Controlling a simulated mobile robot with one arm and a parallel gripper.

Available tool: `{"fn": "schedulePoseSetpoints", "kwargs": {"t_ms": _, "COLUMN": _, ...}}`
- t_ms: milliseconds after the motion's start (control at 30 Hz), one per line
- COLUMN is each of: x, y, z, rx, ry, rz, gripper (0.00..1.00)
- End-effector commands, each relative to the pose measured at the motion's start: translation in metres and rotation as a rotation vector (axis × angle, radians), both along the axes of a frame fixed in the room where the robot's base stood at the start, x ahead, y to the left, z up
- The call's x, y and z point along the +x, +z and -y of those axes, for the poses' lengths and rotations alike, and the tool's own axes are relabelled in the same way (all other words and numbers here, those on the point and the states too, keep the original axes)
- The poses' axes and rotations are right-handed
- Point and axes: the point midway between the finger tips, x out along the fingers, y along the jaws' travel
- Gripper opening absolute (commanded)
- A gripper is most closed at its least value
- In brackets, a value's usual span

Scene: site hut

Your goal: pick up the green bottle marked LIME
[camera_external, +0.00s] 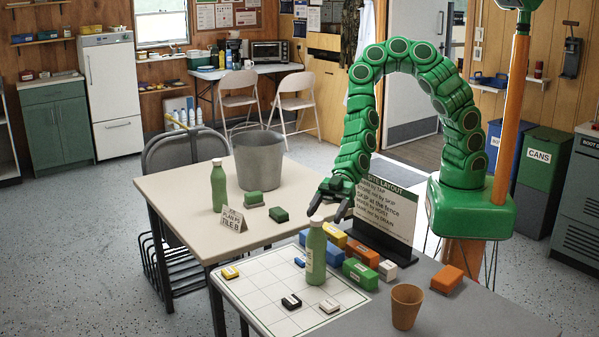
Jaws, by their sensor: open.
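Two green bottles with pale caps stand upright. The near green bottle (316,258) is at the white grid board's back edge on the grey table; it bears a small pale label. The far green bottle (219,188) stands on the beige table, partly behind a folded card. I cannot read LIME on either. My gripper (328,213) is open, pointing down, its fingers around or just above the near bottle's cap. I cannot tell whether they touch it. The gripper appears empty.
A grid board (263,288) holds small blocks. Colored blocks (362,253) crowd close right of the near bottle, before a sign (385,208). A brown cup (406,306) and orange block (447,279) stand at right. A grey bucket (259,160) and folded card (232,219) are on the beige table.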

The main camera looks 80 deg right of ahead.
Motion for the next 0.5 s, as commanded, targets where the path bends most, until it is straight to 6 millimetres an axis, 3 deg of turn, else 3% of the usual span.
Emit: {"fn": "schedulePoseSetpoints", "kwargs": {"t_ms": 500, "x": 0.009, "y": -0.008, "z": -0.027, "rx": 0.001, "ry": 0.001, "rz": 0.002, "gripper": 0.74}}
